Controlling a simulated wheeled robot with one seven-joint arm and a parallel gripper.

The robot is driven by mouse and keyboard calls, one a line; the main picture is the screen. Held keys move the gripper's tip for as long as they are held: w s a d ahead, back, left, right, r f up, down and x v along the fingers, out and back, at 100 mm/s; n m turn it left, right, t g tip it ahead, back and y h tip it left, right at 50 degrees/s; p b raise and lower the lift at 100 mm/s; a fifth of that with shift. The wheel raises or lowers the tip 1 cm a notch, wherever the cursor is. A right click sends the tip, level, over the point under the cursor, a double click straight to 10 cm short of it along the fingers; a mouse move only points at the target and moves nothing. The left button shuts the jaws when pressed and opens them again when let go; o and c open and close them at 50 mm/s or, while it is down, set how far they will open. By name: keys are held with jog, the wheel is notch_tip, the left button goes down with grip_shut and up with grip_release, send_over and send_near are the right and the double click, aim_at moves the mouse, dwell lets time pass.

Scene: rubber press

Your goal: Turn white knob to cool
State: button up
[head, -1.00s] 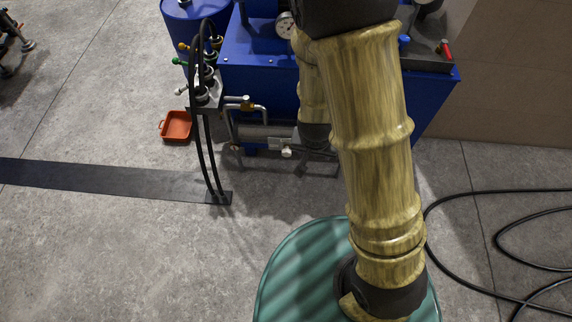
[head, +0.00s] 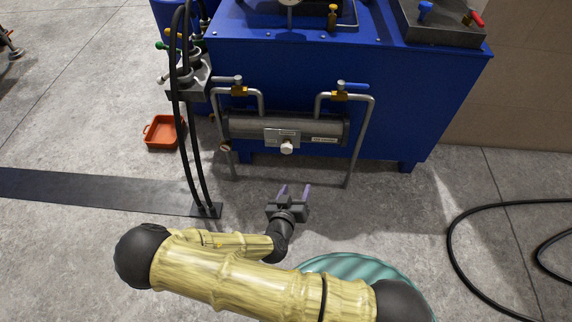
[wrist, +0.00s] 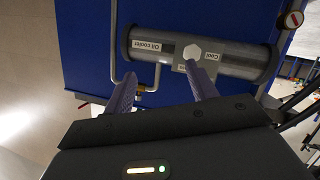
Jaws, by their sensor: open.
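The white knob (head: 287,146) sits on a plate at the middle of the grey oil cooler cylinder (head: 243,128), low on the front of the blue machine. The knob's exact setting cannot be read.
Black hoses (head: 186,120) stand to the left, near an orange tray (head: 163,132). Cables (head: 452,240) lie on the floor at right.

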aim_at(286, 151)
jog(key=a+f+n+t+y+b, duration=0.2)
jog(key=a+n+t+y+b, duration=0.1)
jog(key=a+t, duration=0.1)
jog(key=shift+s+f+b, duration=0.15)
jog(key=shift+f+b, duration=0.15)
jog(key=shift+f, duration=0.1)
jog(key=w+b, duration=0.1)
jog(key=w, duration=0.4)
jog(key=w+b, duration=0.2)
jog(key=w, duration=0.3)
jog(key=w+b, duration=0.2)
jog(key=w, duration=0.4)
jog(key=shift+d+f, duration=0.15)
jog(key=shift+d, duration=0.2)
jog(key=shift+w+b, duration=0.4)
jog(key=shift+w, duration=0.35)
jog(key=c, duration=1)
